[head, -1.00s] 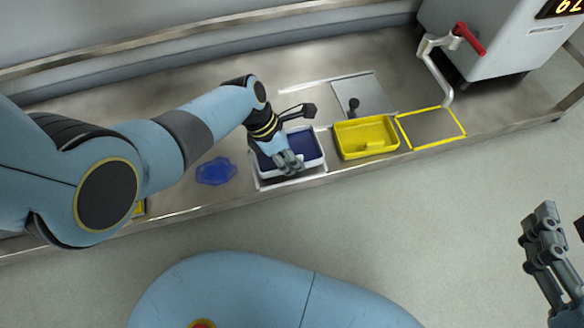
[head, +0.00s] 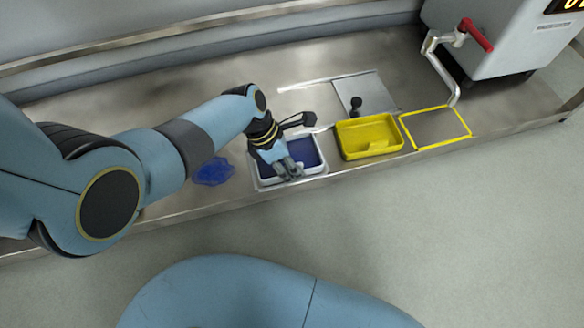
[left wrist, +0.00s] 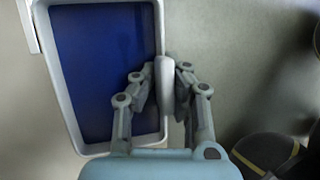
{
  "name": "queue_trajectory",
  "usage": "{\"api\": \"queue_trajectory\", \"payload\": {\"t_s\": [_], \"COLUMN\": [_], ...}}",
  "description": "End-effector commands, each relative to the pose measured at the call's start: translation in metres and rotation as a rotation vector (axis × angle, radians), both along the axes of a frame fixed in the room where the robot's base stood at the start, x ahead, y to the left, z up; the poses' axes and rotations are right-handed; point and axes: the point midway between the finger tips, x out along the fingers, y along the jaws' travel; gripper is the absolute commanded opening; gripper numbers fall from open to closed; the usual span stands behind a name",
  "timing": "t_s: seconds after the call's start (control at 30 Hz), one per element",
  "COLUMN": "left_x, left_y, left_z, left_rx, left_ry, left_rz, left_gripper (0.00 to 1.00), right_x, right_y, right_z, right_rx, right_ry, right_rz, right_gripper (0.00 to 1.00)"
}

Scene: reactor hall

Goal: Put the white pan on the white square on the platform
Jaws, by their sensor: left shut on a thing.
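The white pan (head: 322,150), with dark blue contents, is at the front of the steel platform (head: 225,195). My left gripper (head: 289,170) is shut on the pan's near rim. In the left wrist view, my left gripper (left wrist: 167,88) has its fingers on both sides of the white pan's rim (left wrist: 158,125). Part of the white square's outline (left wrist: 27,25) shows just beside the pan there. The pan covers most of the square. I cannot tell whether it touches the platform. My right gripper is out of view.
A yellow pan (head: 344,140) stands close to the right, then an empty yellow square (head: 436,145). A blue puddle (head: 213,171) lies left of the white pan. Behind is a grey plate (head: 375,92) with a black knob. A machine (head: 500,45) with a red-handled crank stands at right.

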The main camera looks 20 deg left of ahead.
Motion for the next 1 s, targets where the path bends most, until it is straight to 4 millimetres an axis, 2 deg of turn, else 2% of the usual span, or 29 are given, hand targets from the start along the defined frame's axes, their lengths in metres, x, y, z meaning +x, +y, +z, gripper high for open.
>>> {"api": "queue_trajectory", "payload": {"t_s": [0.43, 0.5, 0.63, 1.0], "left_x": [0.0009, 0.0004, 0.0005, 0.0008], "left_y": [-0.0003, -0.0001, 0.0000, 0.0001], "left_z": [-0.0015, -0.0016, -0.0016, 0.0018], "left_rx": [0.000, 0.000, 0.001, 0.000], "left_ry": [-0.002, -0.001, -0.001, -0.002], "left_rz": [0.000, 0.001, 0.000, 0.000], "left_gripper": [0.00, 0.12, 0.29, 0.29], "right_x": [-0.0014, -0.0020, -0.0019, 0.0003], "right_y": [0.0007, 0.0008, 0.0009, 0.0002], "right_z": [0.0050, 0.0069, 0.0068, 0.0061], "right_rx": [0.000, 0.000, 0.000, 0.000], "right_ry": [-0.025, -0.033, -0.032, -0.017], "right_rz": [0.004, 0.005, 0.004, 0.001], "right_gripper": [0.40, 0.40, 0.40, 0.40]}}
